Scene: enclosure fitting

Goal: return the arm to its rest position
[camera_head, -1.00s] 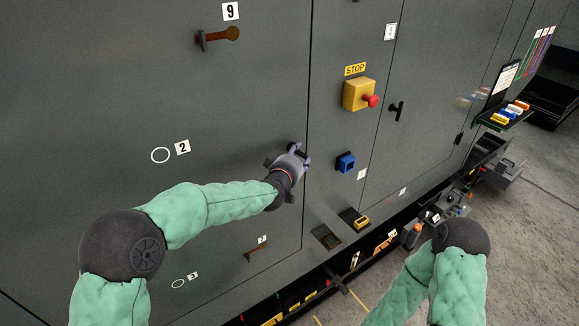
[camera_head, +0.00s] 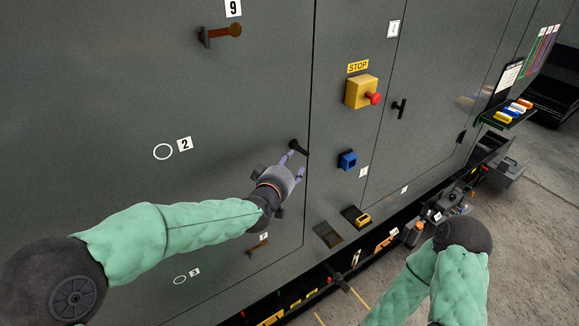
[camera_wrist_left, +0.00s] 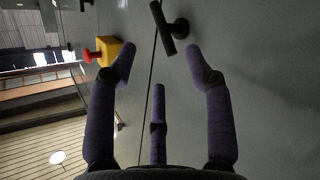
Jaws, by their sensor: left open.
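My left gripper (camera_head: 296,163) is open in front of the grey enclosure door, with its purple fingers apart. A black T-shaped door handle (camera_head: 299,147) sits just beyond the fingertips. In the left wrist view my left gripper (camera_wrist_left: 160,58) shows three spread fingers with nothing between them. The black handle (camera_wrist_left: 166,30) stands on the panel ahead of the tips, apart from them. My left arm (camera_head: 165,235) reaches in from the left. My right arm (camera_head: 462,270) is bent at the lower right, and its gripper is not visible.
The grey enclosure (camera_head: 100,90) fills the left and middle. A yellow stop box with a red button (camera_head: 373,98), a blue fitting (camera_head: 347,160) and a brown lever (camera_head: 222,33) stick out from it. A green-edged shelf (camera_head: 508,117) holds coloured pieces.

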